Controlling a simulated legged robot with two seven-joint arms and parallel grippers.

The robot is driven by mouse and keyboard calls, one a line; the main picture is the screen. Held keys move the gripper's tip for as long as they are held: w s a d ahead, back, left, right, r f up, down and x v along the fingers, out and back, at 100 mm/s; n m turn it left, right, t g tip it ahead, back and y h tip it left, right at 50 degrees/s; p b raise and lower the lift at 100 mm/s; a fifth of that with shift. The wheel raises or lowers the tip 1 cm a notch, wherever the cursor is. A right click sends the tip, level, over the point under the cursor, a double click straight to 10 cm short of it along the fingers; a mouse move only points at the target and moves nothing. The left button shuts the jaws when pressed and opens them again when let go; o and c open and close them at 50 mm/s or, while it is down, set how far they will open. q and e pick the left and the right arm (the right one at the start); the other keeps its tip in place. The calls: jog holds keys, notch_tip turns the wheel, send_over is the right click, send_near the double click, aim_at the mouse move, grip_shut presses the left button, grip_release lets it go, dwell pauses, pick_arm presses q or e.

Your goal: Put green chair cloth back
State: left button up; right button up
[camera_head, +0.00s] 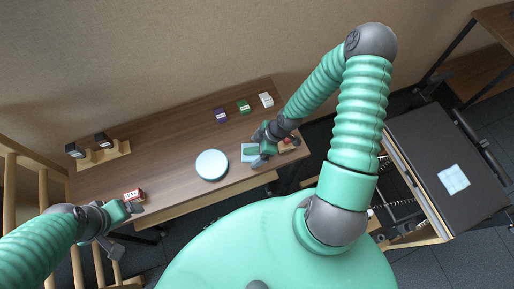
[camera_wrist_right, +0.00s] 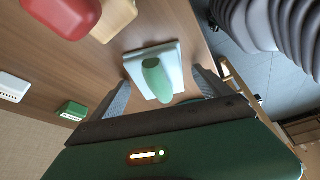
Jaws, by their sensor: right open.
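A pale blue-white square pad (camera_head: 249,152), which looks like a folded cloth, lies near the front edge of the wooden desk. In the right wrist view the pad (camera_wrist_right: 140,58) has a rounded green piece (camera_wrist_right: 157,80) on it. I cannot tell whether the two are joined. My right gripper (camera_head: 258,152) is open just above the pad, with its fingers (camera_wrist_right: 165,90) on either side and nothing visibly gripped. Another pale blue folded cloth (camera_head: 453,179) lies on the black padded bed at right. My left gripper (camera_head: 124,219) is low at left, by the desk's front edge; its jaws are unclear.
A red box (camera_head: 133,195) is near my left gripper. A red item (camera_wrist_right: 62,14) and wooden block (camera_wrist_right: 113,20) sit beside the pad.

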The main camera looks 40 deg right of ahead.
jog(key=p+v, duration=0.3)
jog(key=v, duration=0.9)
jog(key=s+a+r+m+h, duration=0.1)
jog(key=a+r+m+h, duration=0.2)
jog(key=a+r+m, duration=0.6)
jog(key=shift+a+r+m+h, duration=0.3)
jog(key=shift+r+m, duration=0.6)
jog(key=shift+r, duration=1.2)
jog(key=shift+d, duration=0.35)
